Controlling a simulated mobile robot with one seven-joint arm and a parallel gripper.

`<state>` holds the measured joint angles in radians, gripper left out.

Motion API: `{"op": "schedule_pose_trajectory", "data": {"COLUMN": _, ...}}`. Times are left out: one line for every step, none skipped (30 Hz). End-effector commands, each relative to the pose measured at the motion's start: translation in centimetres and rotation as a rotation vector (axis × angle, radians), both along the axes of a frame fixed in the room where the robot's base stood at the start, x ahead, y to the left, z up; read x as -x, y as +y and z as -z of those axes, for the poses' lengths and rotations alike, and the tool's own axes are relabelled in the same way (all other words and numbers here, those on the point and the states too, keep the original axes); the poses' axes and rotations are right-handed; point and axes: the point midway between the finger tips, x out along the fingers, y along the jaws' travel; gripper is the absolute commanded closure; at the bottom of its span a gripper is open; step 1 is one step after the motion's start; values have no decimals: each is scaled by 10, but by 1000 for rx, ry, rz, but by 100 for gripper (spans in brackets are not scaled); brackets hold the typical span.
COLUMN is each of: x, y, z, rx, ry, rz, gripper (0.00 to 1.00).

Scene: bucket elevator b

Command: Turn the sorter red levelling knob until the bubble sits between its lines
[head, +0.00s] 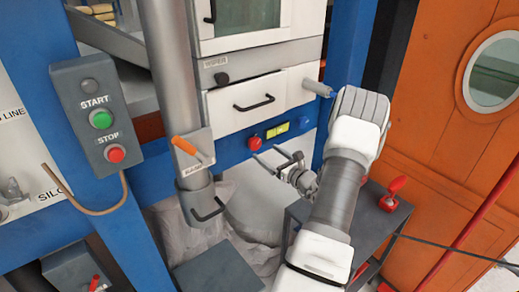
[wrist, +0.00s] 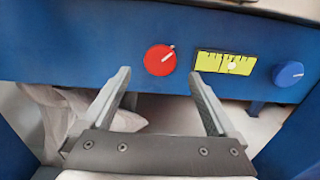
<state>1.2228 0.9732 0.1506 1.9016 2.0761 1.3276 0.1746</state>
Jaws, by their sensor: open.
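The red levelling knob (wrist: 160,60) is round with a pale pointer mark aimed to the upper right. It sits on a blue beam, and in the head view it shows left of the level (head: 255,143). The yellow-green level vial (wrist: 224,64) is right of the knob and has dark lines. A pale spot shows right of its middle, but I cannot tell surely where the bubble sits. My gripper (wrist: 160,78) is open and empty, its fingertips spread on either side below the red knob, seemingly apart from it. In the head view my gripper (head: 268,153) is just below the knob.
A blue knob (wrist: 288,73) sits right of the vial on the same beam. A white drawer (head: 255,103) with a black handle is above. A grey pipe (head: 172,70) with an orange handle stands left. A dark cart (head: 375,220) with a red lever is right.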

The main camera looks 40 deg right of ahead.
Motion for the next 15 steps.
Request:
{"op": "schedule_pose_trajectory", "data": {"x": -11, "y": -1, "z": 1, "rx": 2, "ry": -1, "rz": -3, "gripper": 7}}
{"op": "schedule_pose_trajectory", "data": {"x": -16, "y": -1, "z": 1, "rx": 2, "ry": -1, "rz": -2, "gripper": 7}}
{"op": "schedule_pose_trajectory", "data": {"x": -23, "y": -2, "z": 1, "rx": 1, "ry": -1, "rz": -2, "gripper": 7}}
{"op": "schedule_pose_trajectory", "data": {"x": -28, "y": -2, "z": 1, "rx": 1, "ry": -1, "rz": -2, "gripper": 7}}
{"op": "schedule_pose_trajectory", "data": {"x": -32, "y": -3, "z": 1, "rx": 1, "ry": 0, "rz": -2, "gripper": 7}}
{"op": "schedule_pose_trajectory", "data": {"x": -37, "y": -4, "z": 1, "rx": 1, "ry": -1, "rz": -1, "gripper": 7}}
{"op": "schedule_pose_trajectory", "data": {"x": -40, "y": -5, "z": 0, "rx": 2, "ry": -1, "rz": -1, "gripper": 7}}
{"op": "schedule_pose_trajectory", "data": {"x": -43, "y": -5, "z": 0, "rx": 2, "ry": 0, "rz": -1, "gripper": 7}}
{"op": "schedule_pose_trajectory", "data": {"x": -46, "y": -5, "z": 1, "rx": 1, "ry": 0, "rz": -1, "gripper": 7}}
{"op": "schedule_pose_trajectory", "data": {"x": -49, "y": -5, "z": 0, "rx": 1, "ry": 0, "rz": -1, "gripper": 7}}
{"op": "schedule_pose_trajectory", "data": {"x": -50, "y": -5, "z": 0, "rx": 1, "ry": 0, "rz": -1, "gripper": 7}}
{"op": "schedule_pose_trajectory", "data": {"x": -52, "y": -6, "z": 0, "rx": 1, "ry": 0, "rz": -1, "gripper": 7}}
{"op": "schedule_pose_trajectory", "data": {"x": -52, "y": -6, "z": 0, "rx": 1, "ry": 0, "rz": -1, "gripper": 7}}
{"op": "schedule_pose_trajectory", "data": {"x": -53, "y": -6, "z": 0, "rx": 1, "ry": 0, "rz": 0, "gripper": 7}}
{"op": "schedule_pose_trajectory", "data": {"x": -53, "y": -6, "z": 0, "rx": 0, "ry": 0, "rz": 0, "gripper": 7}}
